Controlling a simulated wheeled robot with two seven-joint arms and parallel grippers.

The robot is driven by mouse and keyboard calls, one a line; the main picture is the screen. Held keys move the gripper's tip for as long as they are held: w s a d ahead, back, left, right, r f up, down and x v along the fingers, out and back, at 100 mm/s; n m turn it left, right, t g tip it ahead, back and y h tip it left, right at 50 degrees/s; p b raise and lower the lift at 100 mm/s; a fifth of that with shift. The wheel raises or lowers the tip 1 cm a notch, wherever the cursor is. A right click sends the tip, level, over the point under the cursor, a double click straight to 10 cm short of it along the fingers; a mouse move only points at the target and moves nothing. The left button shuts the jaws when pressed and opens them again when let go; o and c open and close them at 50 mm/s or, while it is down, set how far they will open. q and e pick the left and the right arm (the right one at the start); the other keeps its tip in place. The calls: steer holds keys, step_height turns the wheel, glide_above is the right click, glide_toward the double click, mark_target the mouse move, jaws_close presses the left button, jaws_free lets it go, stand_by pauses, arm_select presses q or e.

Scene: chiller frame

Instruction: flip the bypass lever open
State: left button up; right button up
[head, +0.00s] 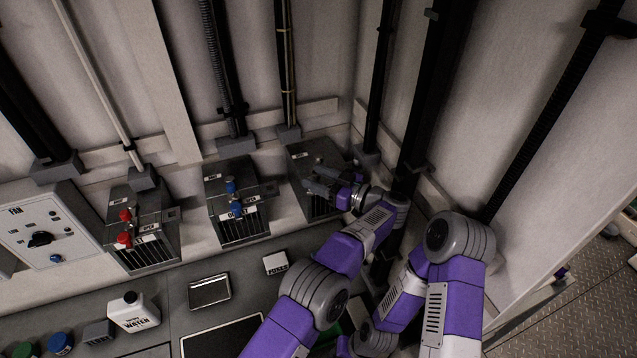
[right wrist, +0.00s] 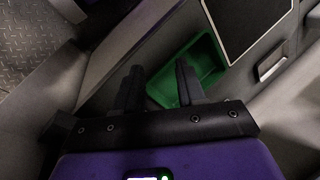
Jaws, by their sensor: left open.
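Three grey finned boxes stand along the back ledge in the head view. The right one (head: 310,153) has my left gripper (head: 318,182) over its top; the gripper is open. I cannot make out a bypass lever there; the gripper covers much of that box, and contact is unclear. The middle box (head: 238,222) carries blue fittings (head: 233,188). The left box (head: 150,252) carries red fittings (head: 125,238). My right gripper (right wrist: 158,88) is open and empty in the right wrist view, with a green tray (right wrist: 207,62) beyond its fingers.
A white fan panel (head: 45,228) with a black knob is at the left. A white water jug (head: 133,312), a silver tray (head: 209,290) and a small fuses box (head: 276,263) are on the grey bench. Black pipes (head: 377,80) rise behind the right box.

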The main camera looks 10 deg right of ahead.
arm_select(q)
step_height(320, 180, up, 8)
steer(key=shift+r, duration=0.1)
